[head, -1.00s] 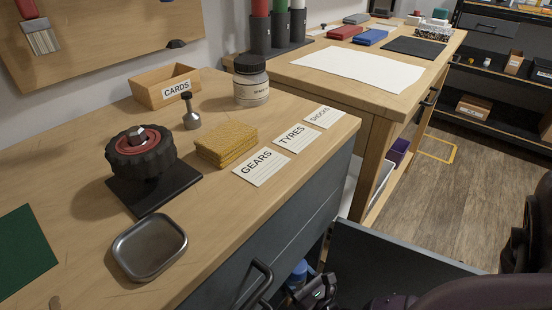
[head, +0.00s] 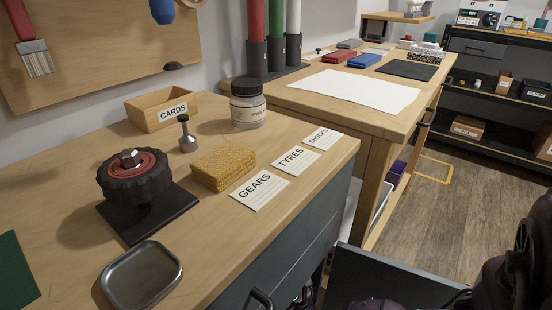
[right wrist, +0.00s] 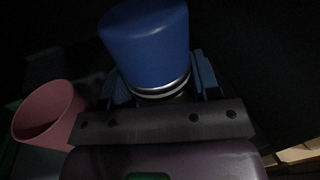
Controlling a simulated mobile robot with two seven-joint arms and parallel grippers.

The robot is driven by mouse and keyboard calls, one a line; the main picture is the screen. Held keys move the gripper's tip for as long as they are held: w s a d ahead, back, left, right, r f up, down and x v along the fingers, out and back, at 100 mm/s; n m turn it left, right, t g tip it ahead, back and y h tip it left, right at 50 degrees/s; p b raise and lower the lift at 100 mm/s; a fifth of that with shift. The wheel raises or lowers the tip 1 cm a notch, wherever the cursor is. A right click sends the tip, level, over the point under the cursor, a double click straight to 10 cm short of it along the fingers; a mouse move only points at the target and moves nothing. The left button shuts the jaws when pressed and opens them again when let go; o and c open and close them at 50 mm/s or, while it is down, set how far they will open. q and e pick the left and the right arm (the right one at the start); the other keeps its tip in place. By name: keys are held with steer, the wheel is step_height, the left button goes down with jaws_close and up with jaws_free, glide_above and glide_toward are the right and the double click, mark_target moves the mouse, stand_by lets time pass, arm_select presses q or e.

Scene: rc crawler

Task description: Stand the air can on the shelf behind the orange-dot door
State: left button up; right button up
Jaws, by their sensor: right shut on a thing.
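The air can (right wrist: 147,45), with a blue top and a silver ring, shows in the right wrist view. My right gripper (right wrist: 163,82) is shut on it, with a finger on each side. The surroundings there are very dark, so I cannot tell whether the can touches a shelf. In the head view, a dark grey door (head: 405,278) stands open at the bottom, beside the bench cabinet front (head: 295,235). No orange dot shows, and the shelf inside is hidden. My left gripper is out of view.
A pink cup (right wrist: 48,116) stands left of my right gripper in the wrist view. The workbench (head: 215,240) carries a tyre (head: 135,185), a metal tray (head: 142,275), sponges (head: 222,168) and a jar (head: 248,104). Open floor (head: 435,205) lies to the right.

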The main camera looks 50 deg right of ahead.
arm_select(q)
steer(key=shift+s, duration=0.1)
arm_select(e)
steer(key=o, duration=1)
steer(key=shift+f, duration=0.1)
steer(key=shift+o, duration=0.2)
steer(key=shift+s, duration=0.15)
arm_select(q)
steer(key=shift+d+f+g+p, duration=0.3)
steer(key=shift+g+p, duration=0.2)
steer(key=shift+p, duration=0.3)
arm_select(e)
steer(key=s+a, duration=0.2)
steer(key=s, duration=0.9)
steer(key=shift+s, duration=0.25)
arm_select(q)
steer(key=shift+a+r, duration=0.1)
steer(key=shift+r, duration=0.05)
